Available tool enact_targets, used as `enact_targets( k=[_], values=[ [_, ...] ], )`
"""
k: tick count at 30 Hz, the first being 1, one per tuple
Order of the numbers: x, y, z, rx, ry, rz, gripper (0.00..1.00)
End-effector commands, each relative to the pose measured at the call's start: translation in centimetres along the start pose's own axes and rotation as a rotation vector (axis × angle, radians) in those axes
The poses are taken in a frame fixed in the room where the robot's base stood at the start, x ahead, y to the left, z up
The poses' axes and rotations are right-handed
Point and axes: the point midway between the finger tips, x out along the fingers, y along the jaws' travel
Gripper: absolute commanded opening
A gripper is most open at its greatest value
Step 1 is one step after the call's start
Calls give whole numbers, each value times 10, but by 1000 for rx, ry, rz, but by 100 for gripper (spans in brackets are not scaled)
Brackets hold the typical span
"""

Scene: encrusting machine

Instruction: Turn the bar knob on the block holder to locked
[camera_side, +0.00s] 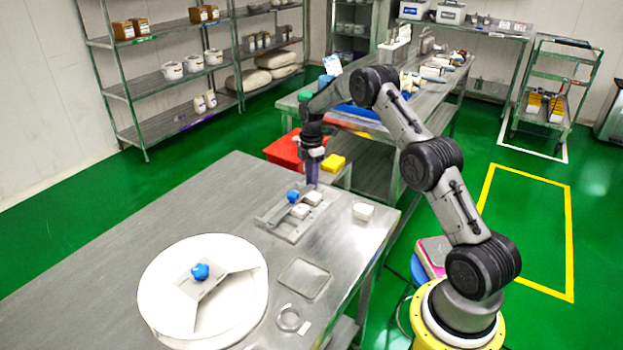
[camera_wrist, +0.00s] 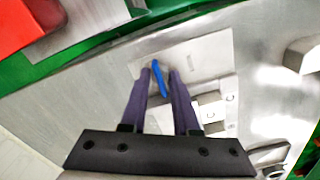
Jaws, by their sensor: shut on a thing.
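The block holder (camera_side: 276,222) is a grey metal plate on the steel table, with white blocks (camera_side: 300,211) on it. It also shows in the wrist view (camera_wrist: 207,52). My gripper (camera_side: 313,184) points down at the far end of the holder. In the wrist view, my gripper (camera_wrist: 161,76) has its two purple fingers close on either side of the blue bar knob (camera_wrist: 160,82), shut on it. The bar stands slightly slanted between the fingertips. In the side view the fingers hide most of the bar. A rounded blue piece (camera_side: 293,196) shows at the holder's left side.
A white round drum (camera_side: 155,290) with a blue knob (camera_side: 201,271) stands at the front left. A white block (camera_side: 363,211) sits right of the holder. A shallow tray (camera_side: 304,278) and a ring (camera_side: 289,318) lie nearer. A red bin (camera_side: 283,152) stands beyond the table.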

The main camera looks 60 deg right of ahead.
Motion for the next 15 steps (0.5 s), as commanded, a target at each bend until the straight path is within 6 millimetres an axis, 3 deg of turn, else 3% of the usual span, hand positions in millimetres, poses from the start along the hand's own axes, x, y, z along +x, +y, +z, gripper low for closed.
enact_targets(
  k=[15],
  values=[
    [-2, 0, 0, 392, 1, 1, 0]
  ],
)
